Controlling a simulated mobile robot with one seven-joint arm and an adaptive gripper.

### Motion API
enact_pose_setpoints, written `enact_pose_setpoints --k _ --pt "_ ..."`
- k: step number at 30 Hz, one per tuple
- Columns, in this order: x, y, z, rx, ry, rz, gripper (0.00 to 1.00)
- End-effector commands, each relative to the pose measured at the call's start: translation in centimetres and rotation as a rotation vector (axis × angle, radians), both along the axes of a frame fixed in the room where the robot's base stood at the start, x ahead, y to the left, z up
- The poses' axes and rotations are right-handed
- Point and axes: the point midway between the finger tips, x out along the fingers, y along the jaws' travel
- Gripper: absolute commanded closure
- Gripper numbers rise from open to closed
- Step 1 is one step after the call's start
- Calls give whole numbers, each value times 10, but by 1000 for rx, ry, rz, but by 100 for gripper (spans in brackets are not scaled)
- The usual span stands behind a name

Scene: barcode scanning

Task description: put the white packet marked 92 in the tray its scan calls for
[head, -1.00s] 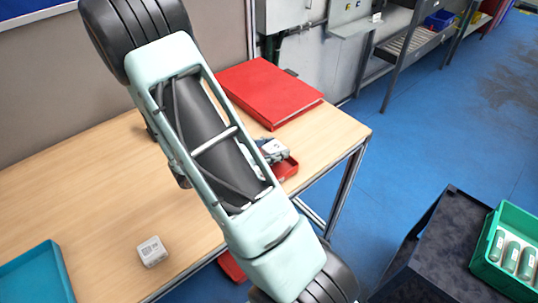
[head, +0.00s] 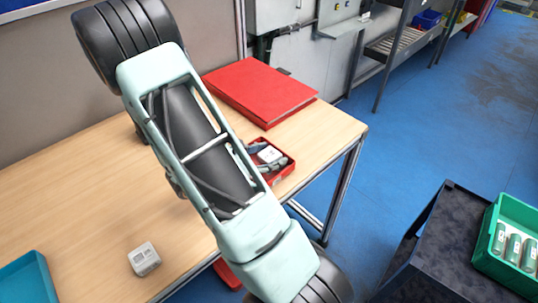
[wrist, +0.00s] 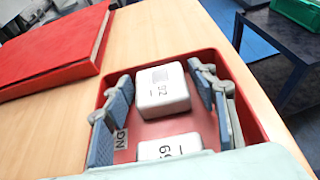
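The white packet marked 92 (wrist: 161,89) lies in the red tray (wrist: 190,57), between the two blue-grey fingers of my gripper (wrist: 160,80) in the wrist view. A narrow gap shows beside the packet, and the fingers look open around it. A label (wrist: 121,139) on the tray seems to read NG. A second white packet (wrist: 168,147) lies nearer in the tray, its number partly hidden. In the head view the packet (head: 269,154) shows in the red tray (head: 284,173), with my gripper (head: 264,158) down in it and partly hidden by my arm.
A red binder (head: 260,88) lies behind the tray. A teal tray (head: 28,281) is at the left.

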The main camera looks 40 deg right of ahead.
Motion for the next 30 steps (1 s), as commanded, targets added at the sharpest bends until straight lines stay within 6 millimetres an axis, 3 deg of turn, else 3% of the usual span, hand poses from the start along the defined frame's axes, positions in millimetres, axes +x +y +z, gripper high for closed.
enact_pose_setpoints --k 12,24,30 --pt "0 3 5 0 -2 1 43" --pt "-5 78 35 0 -4 4 43" --pt "-7 104 46 0 -1 3 43"
